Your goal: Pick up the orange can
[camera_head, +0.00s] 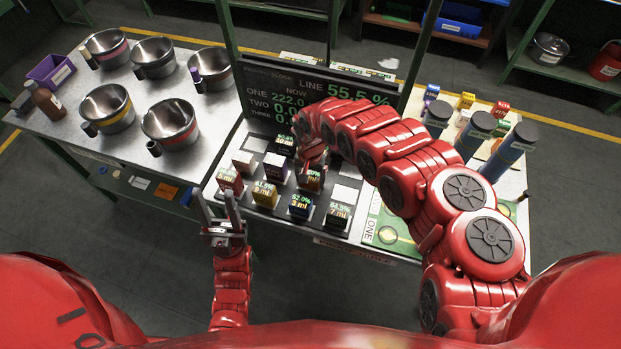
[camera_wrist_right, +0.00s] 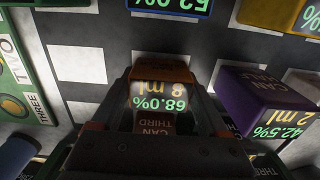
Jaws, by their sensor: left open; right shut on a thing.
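The orange can (camera_wrist_right: 160,73), a small block-like can marked 68.0% and 8 ml, sits between the fingers of my right gripper (camera_wrist_right: 155,110) in the right wrist view. In the head view the orange can (camera_head: 311,181) shows partly below my right gripper (camera_head: 312,160), among the other cans on the checkered board (camera_head: 257,143). The right gripper is shut on it. I cannot tell whether its base is clear of the board. My left gripper (camera_head: 222,212) is open and empty, in front of the board's left corner.
A purple can (camera_head: 273,167) stands close beside the orange can, with blue (camera_head: 301,207), yellow (camera_head: 265,195) and red (camera_head: 230,180) cans nearby. A dark display (camera_head: 290,100) stands behind the board. Several metal pots (camera_head: 170,124) fill the left table. Tall cylinders (camera_head: 508,150) stand at right.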

